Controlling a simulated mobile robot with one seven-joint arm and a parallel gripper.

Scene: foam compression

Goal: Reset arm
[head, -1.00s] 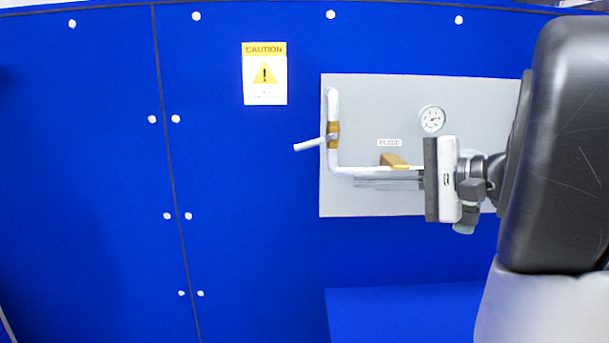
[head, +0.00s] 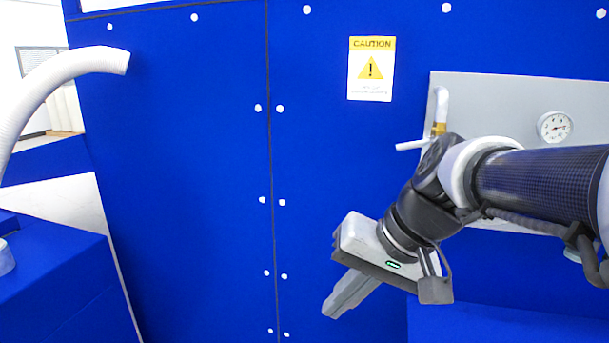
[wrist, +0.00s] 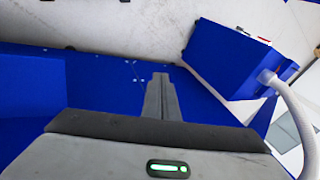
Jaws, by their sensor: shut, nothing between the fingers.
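My gripper (head: 343,297) hangs in front of the blue wall in the head view, pointing down and to the left. Its fingers are together with nothing between them. In the wrist view the closed fingers (wrist: 161,95) stick out over the blue surfaces and pale floor. My arm comes in from the right edge of the head view and covers part of the grey panel (head: 480,90).
The panel carries a white pipe with a lever handle (head: 412,145) and a round gauge (head: 554,126). A caution sign (head: 371,69) is on the blue wall (head: 190,180). A white hose (head: 60,75) curves above a blue box (head: 60,285) at left.

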